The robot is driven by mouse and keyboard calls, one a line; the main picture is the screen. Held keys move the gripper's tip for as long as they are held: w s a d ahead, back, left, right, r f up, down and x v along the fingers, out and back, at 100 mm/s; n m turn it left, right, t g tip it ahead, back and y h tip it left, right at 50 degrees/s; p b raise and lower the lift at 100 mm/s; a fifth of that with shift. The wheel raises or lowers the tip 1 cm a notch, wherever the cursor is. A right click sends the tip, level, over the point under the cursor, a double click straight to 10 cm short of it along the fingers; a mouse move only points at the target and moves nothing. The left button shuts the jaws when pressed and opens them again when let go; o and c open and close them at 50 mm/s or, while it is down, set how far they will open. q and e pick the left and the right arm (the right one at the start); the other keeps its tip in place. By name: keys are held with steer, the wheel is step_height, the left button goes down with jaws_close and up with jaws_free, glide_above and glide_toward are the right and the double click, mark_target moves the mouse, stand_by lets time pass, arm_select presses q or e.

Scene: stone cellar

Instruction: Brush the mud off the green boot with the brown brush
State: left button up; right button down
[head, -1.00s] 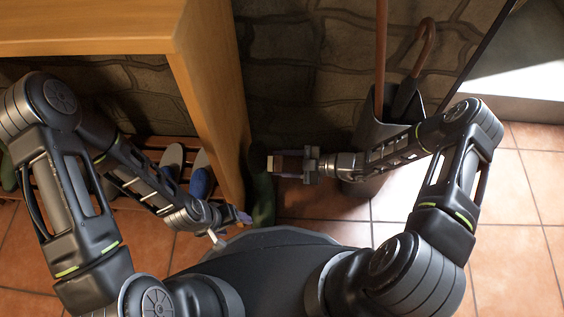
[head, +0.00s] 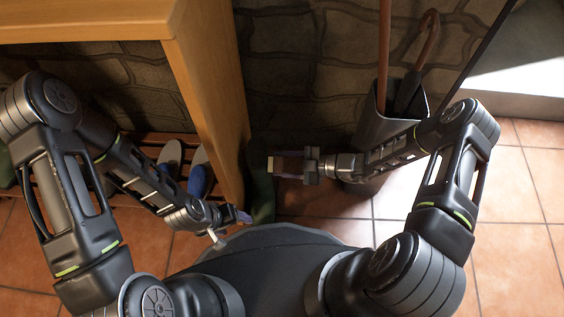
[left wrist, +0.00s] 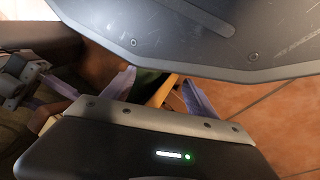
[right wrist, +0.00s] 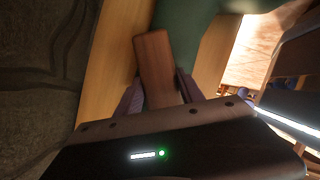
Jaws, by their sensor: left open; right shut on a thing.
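The green boot (head: 262,190) is just right of the wooden table's leg in the head view, in shadow; mud on it cannot be made out. Its green surface also fills the top of the right wrist view (right wrist: 187,18). My right gripper (head: 300,164) is shut on the brown brush (head: 288,163), which points left with its pale bristle side close to the boot. In the right wrist view the brush (right wrist: 155,58) overlaps the boot; contact is unclear. My left gripper (head: 241,215) is open and low, close to the boot's left side; its fingers (left wrist: 158,92) show empty.
A wooden table (head: 205,95) stands at the left, with a slatted rack below holding blue-and-white shoes (head: 199,180). A dark stand (head: 385,128) with umbrellas is behind my right forearm. A stone wall closes the back. Tiled floor (head: 515,215) is clear at the right.

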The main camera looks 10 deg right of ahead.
steer(key=shift+a+f+b, duration=0.1)
steer(key=shift+f+b, duration=1.1)
steer(key=shift+f, duration=0.25)
step_height(320, 180, down, 3)
steer(key=shift+b, duration=1.25)
steer(key=shift+a+r+p, duration=0.15)
steer(key=shift+r+p, duration=1.15)
steer(key=shift+r, duration=0.2)
steer(key=shift+r, duration=0.15)
steer(key=shift+r+p, duration=1.25)
steer(key=shift+r, duration=0.15)
